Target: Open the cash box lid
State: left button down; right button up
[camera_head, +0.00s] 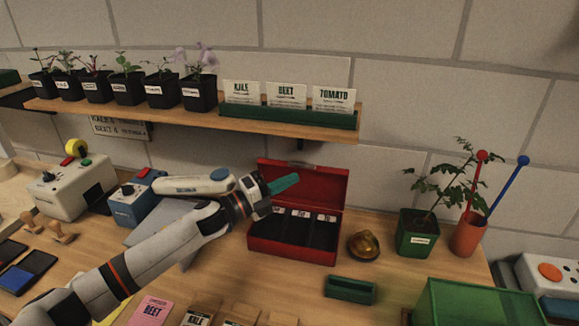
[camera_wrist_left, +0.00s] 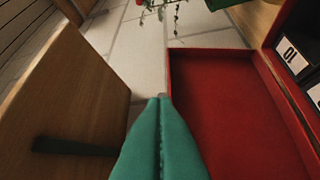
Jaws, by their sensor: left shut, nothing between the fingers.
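The red cash box (camera_head: 292,250) stands on the bench with its lid (camera_head: 318,187) raised and leaning back at the rear. Its dark inside and white labelled dividers show. My left gripper (camera_head: 286,183), with teal fingers, is shut and empty in front of the lid's left part, above the open box. In the left wrist view the shut fingertips (camera_wrist_left: 160,100) are by the edge of the red lid (camera_wrist_left: 235,105), whose inner face fills the right side. I cannot tell whether they touch it. My right gripper is not in view.
A wooden shelf (camera_head: 210,119) with potted seedlings and seed cards hangs above. A brass bell (camera_head: 364,245), a potted plant (camera_head: 417,234) and an orange cup (camera_head: 466,236) stand right of the box. A blue device (camera_head: 132,205) is at left, a green crate (camera_head: 480,302) front right.

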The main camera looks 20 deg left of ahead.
aim_at(293, 164)
pick_arm(q)
jog(key=shift+w+r, duration=0.15)
jog(key=shift+w, duration=0.5)
jog(key=shift+w+r, duration=0.15)
jog(key=shift+w, duration=0.45)
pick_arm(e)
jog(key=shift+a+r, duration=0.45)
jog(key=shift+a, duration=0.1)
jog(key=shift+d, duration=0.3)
